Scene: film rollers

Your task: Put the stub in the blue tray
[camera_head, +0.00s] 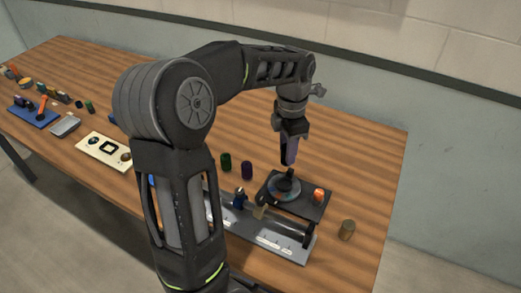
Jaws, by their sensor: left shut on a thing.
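My left gripper (289,160) points down over a black square stand with a round dark disc (285,190), at the right of the table. It is shut on a small dark piece (289,173) at its fingertips, just above or touching the disc; I cannot tell which. This piece may be the stub, but it is too small to be sure. The blue tray (34,116) lies flat at the far left of the table, with an orange-handled tool and dark items on it. My right gripper is not in view.
An orange piece (318,196) sits on the stand's right side. A cream board (104,150) lies left of my arm.

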